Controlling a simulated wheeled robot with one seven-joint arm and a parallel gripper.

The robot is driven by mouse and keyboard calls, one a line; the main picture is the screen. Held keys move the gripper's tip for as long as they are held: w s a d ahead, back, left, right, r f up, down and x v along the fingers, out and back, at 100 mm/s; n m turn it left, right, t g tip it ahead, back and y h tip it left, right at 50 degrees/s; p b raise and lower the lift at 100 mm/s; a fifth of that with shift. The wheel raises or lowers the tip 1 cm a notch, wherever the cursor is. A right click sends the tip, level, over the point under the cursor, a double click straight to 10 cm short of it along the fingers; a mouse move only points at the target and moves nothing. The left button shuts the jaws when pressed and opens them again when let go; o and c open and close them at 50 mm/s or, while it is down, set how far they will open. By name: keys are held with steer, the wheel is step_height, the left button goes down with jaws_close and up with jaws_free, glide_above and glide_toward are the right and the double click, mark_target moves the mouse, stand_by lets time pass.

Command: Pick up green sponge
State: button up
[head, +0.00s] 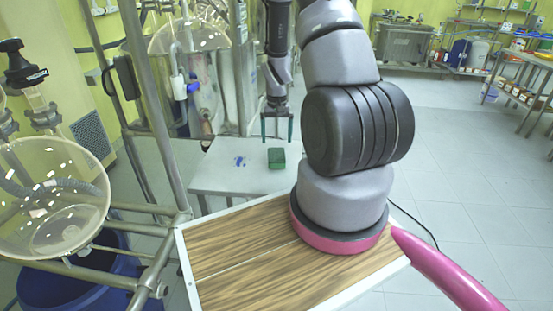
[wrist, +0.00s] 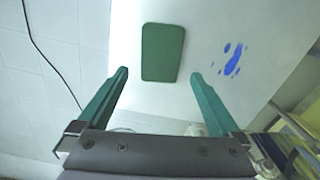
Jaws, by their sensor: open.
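The green sponge (head: 276,158) lies flat on a white table in the head view. In the wrist view the sponge (wrist: 162,53) is a rounded green rectangle, upper middle, ahead of the fingertips. My gripper (head: 277,138) hangs above the table with its green fingers pointing down, over the sponge in the head view. In the wrist view my gripper (wrist: 159,75) is open and empty, its fingers spread wider than the sponge. The sponge is clear of both fingers and nothing hides it there.
The white table (head: 215,172) has a blue spill (head: 240,161) left of the sponge; the spill also shows in the wrist view (wrist: 233,60). Metal frames and glass reactors (head: 50,195) stand at left. A dark cable (wrist: 45,55) runs across the floor. Open floor lies at right.

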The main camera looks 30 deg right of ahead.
mark_target(276, 154)
steer(key=shift+s+a+f, duration=0.1)
steer(key=shift+s+f, duration=0.05)
steer(key=shift+f, duration=1.6)
steer(key=shift+s+a+f, duration=0.1)
steer(key=shift+f, duration=1.65)
steer(key=c, duration=1.1)
steer(key=shift+c, duration=0.3)
steer(key=shift+r, duration=0.15)
step_height(276, 154, up, 10)
